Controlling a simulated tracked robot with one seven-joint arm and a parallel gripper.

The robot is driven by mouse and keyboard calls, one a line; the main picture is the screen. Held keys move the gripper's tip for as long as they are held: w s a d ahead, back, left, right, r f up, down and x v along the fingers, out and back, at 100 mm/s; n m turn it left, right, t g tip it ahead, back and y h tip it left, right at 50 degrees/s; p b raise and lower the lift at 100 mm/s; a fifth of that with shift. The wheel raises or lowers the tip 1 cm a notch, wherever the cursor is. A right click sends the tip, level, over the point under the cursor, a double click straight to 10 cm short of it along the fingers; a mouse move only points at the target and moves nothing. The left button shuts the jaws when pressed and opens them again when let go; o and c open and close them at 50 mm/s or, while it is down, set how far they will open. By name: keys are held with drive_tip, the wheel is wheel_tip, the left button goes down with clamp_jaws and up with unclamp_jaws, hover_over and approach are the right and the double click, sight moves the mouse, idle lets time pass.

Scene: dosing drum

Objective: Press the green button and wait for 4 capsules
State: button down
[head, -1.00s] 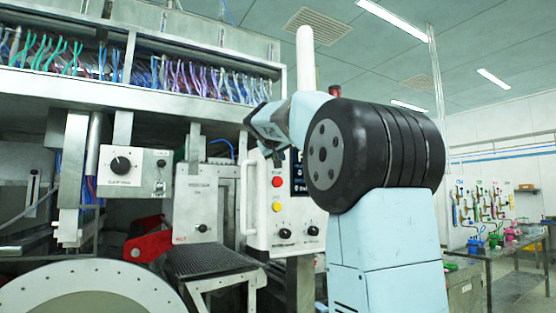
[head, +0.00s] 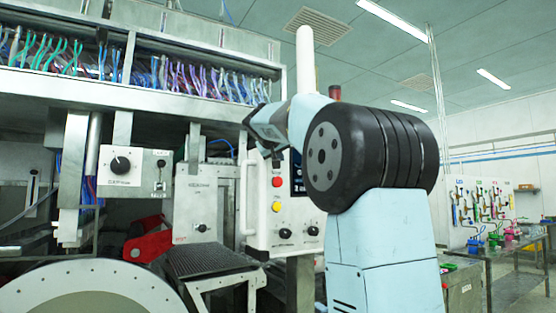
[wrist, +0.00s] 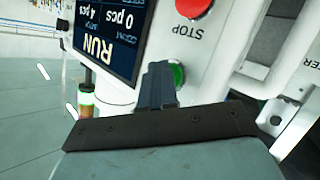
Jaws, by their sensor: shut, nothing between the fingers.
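In the wrist view, which is upside down, the green button (wrist: 178,73) sits on the white control panel (wrist: 215,55). My gripper (wrist: 159,72) is shut and empty, its tips at the button and covering part of it. I cannot tell if they press it. The dark display (wrist: 110,35) reads RUN, with 0 pcs and 4 pcs. In the head view my gripper (head: 276,158) is at the panel's top, the green button hidden behind it. No capsules can be made out.
A red STOP button (wrist: 193,6) is close to the green one. The panel also has a yellow button (head: 277,207) and black knobs (head: 285,233). A dark grated chute (head: 205,262) stands left of the panel. A signal light (wrist: 86,105) glows green.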

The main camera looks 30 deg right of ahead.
drive_tip(key=shift+s, duration=0.85)
drive_tip(key=shift+s+d, duration=0.1)
drive_tip(key=shift+s, duration=2.4)
drive_tip(key=s+a+f+n+g+y, duration=0.1)
drive_tip(key=s+a+f+y, duration=0.2)
drive_tip(key=s+a+f, duration=0.3)
drive_tip(key=s+a+f+n+g+y, duration=0.1)
drive_tip(key=s+a+f, duration=0.6)
drive_tip(key=s+f, duration=0.8)
drive_tip(key=s+a+f+g+y, duration=0.3)
drive_tip(key=s+f, duration=0.8)
drive_tip(key=f, duration=0.9)
drive_tip(key=a+y, duration=0.2)
drive_tip(key=a, duration=0.2)
drive_tip(key=shift+f+n+y, duration=0.3)
drive_tip(key=shift+n, duration=0.1)
